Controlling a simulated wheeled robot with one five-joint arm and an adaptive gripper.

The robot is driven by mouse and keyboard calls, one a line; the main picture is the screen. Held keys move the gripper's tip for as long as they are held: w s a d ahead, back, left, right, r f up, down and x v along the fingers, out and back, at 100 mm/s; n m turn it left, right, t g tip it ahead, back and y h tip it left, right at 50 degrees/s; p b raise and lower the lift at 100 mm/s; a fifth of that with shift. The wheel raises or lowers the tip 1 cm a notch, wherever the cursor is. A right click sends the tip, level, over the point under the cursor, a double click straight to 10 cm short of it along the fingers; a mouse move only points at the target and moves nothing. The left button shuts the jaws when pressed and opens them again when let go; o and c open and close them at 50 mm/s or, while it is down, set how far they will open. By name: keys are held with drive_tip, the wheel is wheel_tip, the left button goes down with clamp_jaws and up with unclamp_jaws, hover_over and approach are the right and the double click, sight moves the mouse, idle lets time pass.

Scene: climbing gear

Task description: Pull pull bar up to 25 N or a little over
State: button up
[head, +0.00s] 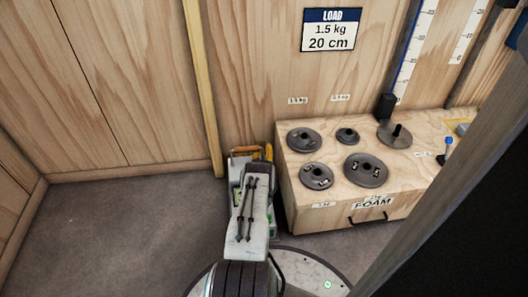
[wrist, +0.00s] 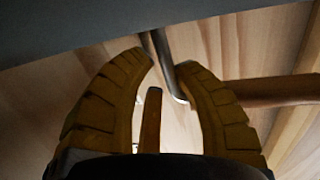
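In the wrist view, the two ribbed yellow fingers of my gripper (wrist: 167,65) stand apart with a gap between their tips. A brown round bar (wrist: 275,91), likely the pull bar, runs from behind the right finger to the right edge. A metal rod (wrist: 163,55) shows just beyond the gap. A narrow brown piece (wrist: 151,120) stands between the fingers; I cannot tell what it belongs to. In the head view, my gripper (head: 256,152) is small and partly hidden by my arm, beside a brown piece. No force reading is legible.
A wooden box (head: 300,190) marked FOAM holds several dark weight discs, right of my arm. A LOAD sign (head: 330,30) reading 1.5 kg, 20 cm hangs on the wall. A scale strip (head: 413,45) is at upper right. The floor on the left (head: 110,235) is clear.

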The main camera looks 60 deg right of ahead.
drive_tip(key=shift+o, duration=1.4)
drive_tip(key=shift+a+f, duration=0.1)
drive_tip(key=shift+w, duration=0.1)
drive_tip(key=shift+a+f, duration=0.1)
drive_tip(key=shift+a, duration=0.15)
drive_tip(key=shift+v, duration=5.8)
